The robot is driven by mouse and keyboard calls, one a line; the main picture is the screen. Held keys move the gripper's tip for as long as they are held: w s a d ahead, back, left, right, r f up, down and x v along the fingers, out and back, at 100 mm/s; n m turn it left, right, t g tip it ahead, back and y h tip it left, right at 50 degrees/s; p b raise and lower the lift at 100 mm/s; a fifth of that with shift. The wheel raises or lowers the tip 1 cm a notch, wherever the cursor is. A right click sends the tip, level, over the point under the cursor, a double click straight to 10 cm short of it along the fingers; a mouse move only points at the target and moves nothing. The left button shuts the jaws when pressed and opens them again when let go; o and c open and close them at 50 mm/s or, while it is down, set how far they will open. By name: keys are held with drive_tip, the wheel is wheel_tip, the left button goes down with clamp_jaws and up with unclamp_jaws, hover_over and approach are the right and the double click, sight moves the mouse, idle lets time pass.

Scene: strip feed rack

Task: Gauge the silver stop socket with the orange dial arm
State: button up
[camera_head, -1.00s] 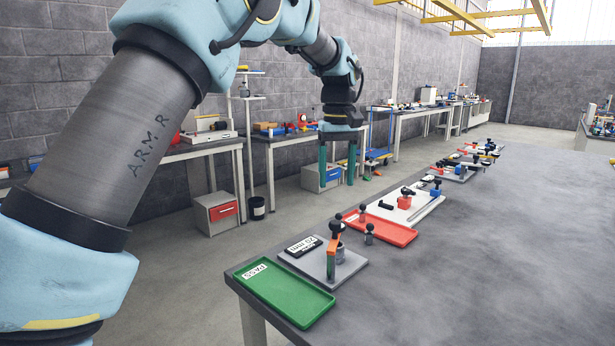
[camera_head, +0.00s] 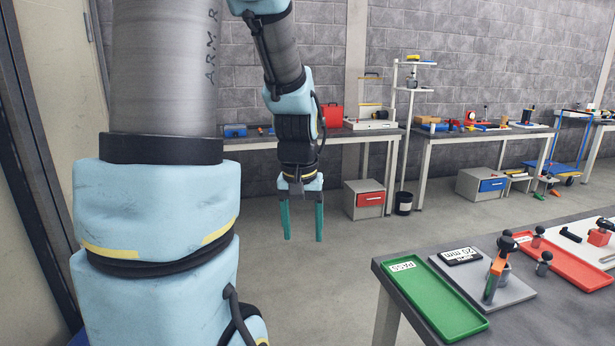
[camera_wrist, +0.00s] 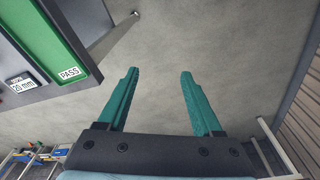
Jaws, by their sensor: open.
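The dial gauge stands on a grey plate (camera_head: 515,291) at the near end of the bench. Its orange dial arm (camera_head: 497,265) is upright, with a green lower part and a dark knob at its top. A grey cylinder stands close behind the arm, partly hidden; I cannot tell whether it is the silver stop socket. My gripper (camera_head: 302,238) hangs open and empty over the floor, left of the bench and apart from it. In the wrist view, its teal fingers (camera_wrist: 160,73) are spread with bare floor between them.
A green PASS tray (camera_head: 444,310) lies at the bench's near left edge, beside a black 20 mm label (camera_head: 462,257). A red tray (camera_head: 570,262) with dark-knobbed grey pieces lies beyond. Side benches stand along the wall. The floor around my gripper is clear.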

drive_tip(key=s+a+f, duration=0.2)
drive_tip(key=s+a, duration=0.3)
drive_tip(key=shift+s+a, duration=0.25)
drive_tip(key=shift+a, duration=0.1)
drive_tip(key=shift+f, duration=0.1)
idle(0.9)
